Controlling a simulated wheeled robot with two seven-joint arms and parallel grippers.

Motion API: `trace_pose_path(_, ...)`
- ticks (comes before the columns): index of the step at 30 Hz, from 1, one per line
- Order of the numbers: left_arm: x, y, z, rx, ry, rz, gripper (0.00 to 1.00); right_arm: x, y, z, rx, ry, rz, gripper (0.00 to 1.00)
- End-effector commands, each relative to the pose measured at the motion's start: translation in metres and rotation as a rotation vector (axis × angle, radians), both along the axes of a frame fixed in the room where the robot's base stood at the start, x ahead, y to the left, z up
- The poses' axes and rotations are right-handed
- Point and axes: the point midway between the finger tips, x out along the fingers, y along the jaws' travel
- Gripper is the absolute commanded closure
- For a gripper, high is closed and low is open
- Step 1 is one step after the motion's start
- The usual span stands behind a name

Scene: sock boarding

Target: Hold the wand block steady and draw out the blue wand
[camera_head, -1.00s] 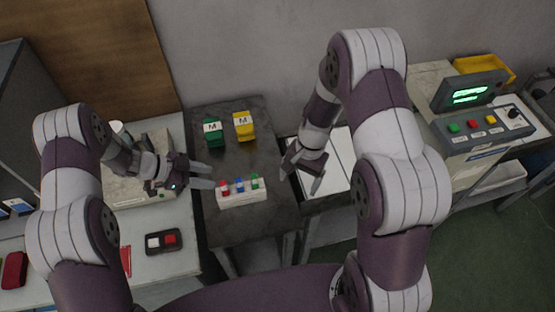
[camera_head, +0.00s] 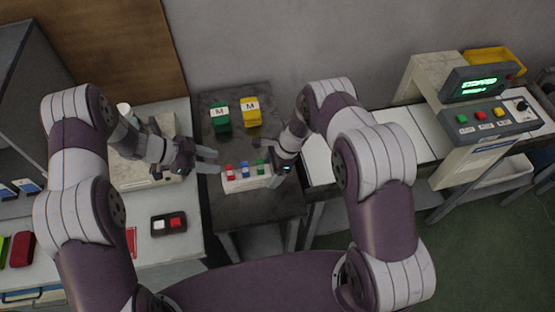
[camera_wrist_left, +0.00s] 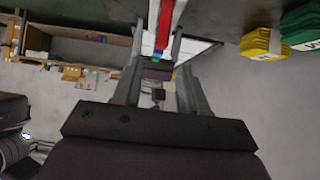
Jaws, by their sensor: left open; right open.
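The wand block (camera_head: 246,184) is a pale block on the dark table, with red, blue and green wands standing in it in a row. The blue wand (camera_head: 244,169) is in the middle, between the red wand (camera_head: 229,172) and the green wand (camera_head: 260,167). My left gripper (camera_head: 212,162) is open at the block's left end. In the left wrist view, the red wand (camera_wrist_left: 180,12) shows between or just beyond the open fingers; exact contact is unclear. My right gripper (camera_head: 272,172) is close to the block's right end, beside the green wand; its fingertips are partly hidden.
A green packet (camera_head: 220,119) and a yellow packet (camera_head: 250,113) stand behind the block on the dark table (camera_head: 262,210). A black tray with white and red pieces (camera_head: 169,224) lies on the left table. A console (camera_head: 485,95) and pale conveyor surface are at right.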

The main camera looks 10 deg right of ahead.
Motion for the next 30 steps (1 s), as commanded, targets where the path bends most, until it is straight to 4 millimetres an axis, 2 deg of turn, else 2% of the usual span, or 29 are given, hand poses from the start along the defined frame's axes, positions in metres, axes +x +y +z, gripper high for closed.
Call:
trace_pose_path(3, 0.000, 0.000, 0.000, 0.000, 0.000, 0.000, 0.57, 0.000, 0.003, -0.006, 0.000, 0.000, 0.000, 0.17)
trace_pose_path(10, 0.000, 0.000, 0.000, 0.000, 0.000, 0.000, 0.57, 0.000, 0.003, -0.007, 0.000, -0.001, 0.001, 0.17)
trace_pose_path(11, 0.000, 0.000, 0.000, 0.000, 0.000, 0.000, 0.57, 0.000, 0.003, -0.007, 0.000, -0.001, 0.001, 0.24)
trace_pose_path(16, 0.000, 0.000, 0.000, 0.000, 0.000, 0.000, 0.57, 0.000, 0.003, -0.007, 0.000, -0.001, 0.001, 0.79)
trace_pose_path(17, 0.000, 0.000, 0.000, 0.000, 0.000, 0.000, 0.57, 0.000, 0.003, -0.007, 0.000, -0.001, 0.001, 0.80)
trace_pose_path(18, 0.000, 0.000, 0.000, 0.000, 0.000, 0.000, 0.53, 0.000, 0.003, -0.007, 0.000, -0.001, 0.001, 0.80)
trace_pose_path(20, -0.001, -0.006, 0.001, 0.000, -0.002, -0.015, 0.53, 0.000, 0.003, -0.007, 0.000, -0.001, 0.001, 0.80)
trace_pose_path(22, 0.000, -0.028, 0.014, 0.000, -0.032, -0.063, 0.53, 0.000, 0.003, -0.007, 0.000, -0.001, 0.001, 0.80)
trace_pose_path(23, 0.007, -0.039, 0.022, -0.015, -0.046, -0.037, 0.53, 0.000, 0.003, -0.007, 0.000, -0.001, 0.001, 0.80)
trace_pose_path(26, 0.052, -0.061, 0.041, -0.025, -0.080, 0.202, 0.53, 0.000, 0.003, -0.007, -0.001, -0.001, 0.001, 0.80)
trace_pose_path(28, 0.090, -0.063, 0.052, -0.020, -0.062, 0.462, 0.53, 0.000, 0.003, -0.007, -0.001, -0.001, 0.001, 0.80)
trace_pose_path(30, 0.120, -0.053, 0.059, -0.017, 0.003, 0.753, 0.53, 0.000, 0.003, -0.007, 0.000, -0.001, 0.001, 0.80)
